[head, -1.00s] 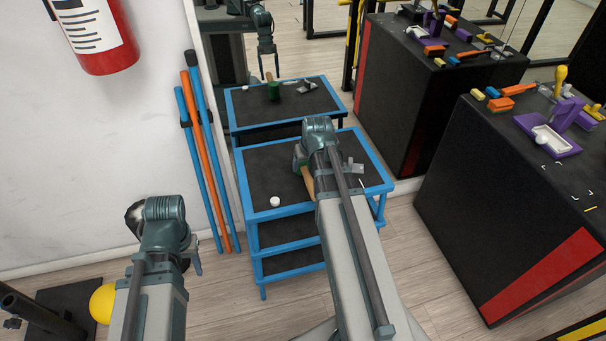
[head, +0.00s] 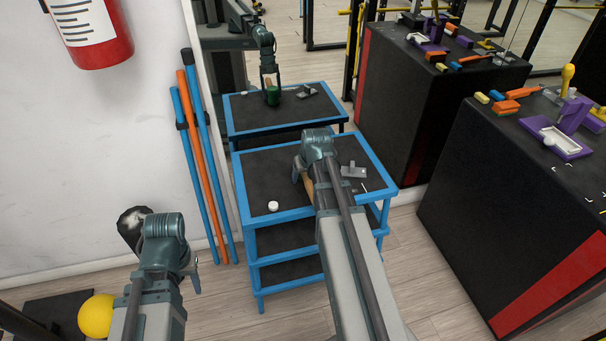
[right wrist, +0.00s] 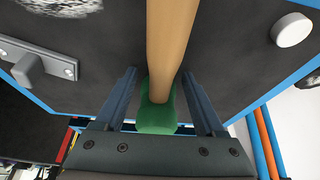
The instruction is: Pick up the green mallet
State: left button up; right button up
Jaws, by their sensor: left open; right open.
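The green mallet lies on the black top of the blue-framed cart (head: 268,160). In the head view only part of its wooden handle (head: 309,187) shows; my right arm hides its head. In the right wrist view the tan handle (right wrist: 171,40) and green head (right wrist: 157,120) lie between the fingers of my right gripper (right wrist: 159,74). That gripper is open, one finger on each side of the mallet, with gaps showing. In the head view my right gripper (head: 299,170) is mostly hidden by its own wrist. My left gripper (head: 194,274) is open and empty, left of the cart.
A white round piece (head: 273,206) and a grey metal latch-like piece (head: 353,171) lie on the cart. A mirror behind reflects the cart, mallet and right gripper. Blue and orange poles (head: 195,150) lean on the wall. A black box (head: 480,200) stands at right.

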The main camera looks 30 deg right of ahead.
grip_shut()
pick_arm(q)
jog(key=shift+r, duration=0.2)
pick_arm(e)
jog(key=shift+r, duration=0.2)
